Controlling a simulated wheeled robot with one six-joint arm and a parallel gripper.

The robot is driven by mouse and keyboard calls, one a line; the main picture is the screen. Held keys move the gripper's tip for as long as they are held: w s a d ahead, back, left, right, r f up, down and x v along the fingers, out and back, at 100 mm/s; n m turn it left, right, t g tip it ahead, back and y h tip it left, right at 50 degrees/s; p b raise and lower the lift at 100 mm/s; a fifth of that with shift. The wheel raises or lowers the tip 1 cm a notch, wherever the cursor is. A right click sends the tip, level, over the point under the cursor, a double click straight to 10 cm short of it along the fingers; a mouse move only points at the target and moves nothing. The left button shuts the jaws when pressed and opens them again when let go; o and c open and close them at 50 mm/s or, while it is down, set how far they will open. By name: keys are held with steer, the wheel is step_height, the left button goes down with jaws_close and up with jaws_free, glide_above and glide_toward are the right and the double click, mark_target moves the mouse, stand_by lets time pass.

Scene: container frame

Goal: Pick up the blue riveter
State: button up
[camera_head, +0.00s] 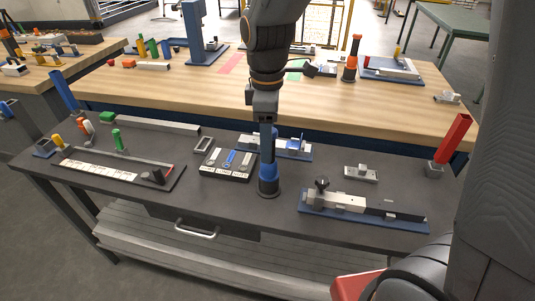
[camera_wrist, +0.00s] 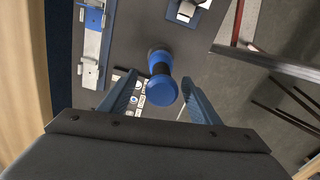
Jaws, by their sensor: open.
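The blue riveter (camera_head: 268,174) stands upright on the dark workbench (camera_head: 225,205), near the middle of its front half. It has a blue body with a dark band and a dark base. In the wrist view the riveter (camera_wrist: 161,91) shows from above, its round blue end nearest the camera. My gripper (camera_head: 267,142) points down directly over the riveter, and its fingers hide the upper part in the head view. In the wrist view my gripper (camera_wrist: 163,88) is open, with one blue-grey finger on each side of the riveter and visible gaps between.
A blue-based fixture (camera_head: 364,211) is to the right, and another (camera_head: 283,147) is behind. A red block (camera_head: 453,138) stands at the right end. A wooden table (camera_head: 180,88) is behind.

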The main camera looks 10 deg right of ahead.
steer(key=shift+s+d+f+p, duration=0.1)
steer(key=shift+f+p, duration=0.4)
steer(key=shift+f, duration=1)
steer(key=shift+s+d+f+p, duration=0.1)
steer(key=shift+f+p, duration=0.35)
steer(key=shift+f, duration=1)
steer(key=shift+c, duration=0.5)
steer(key=c, duration=1.1)
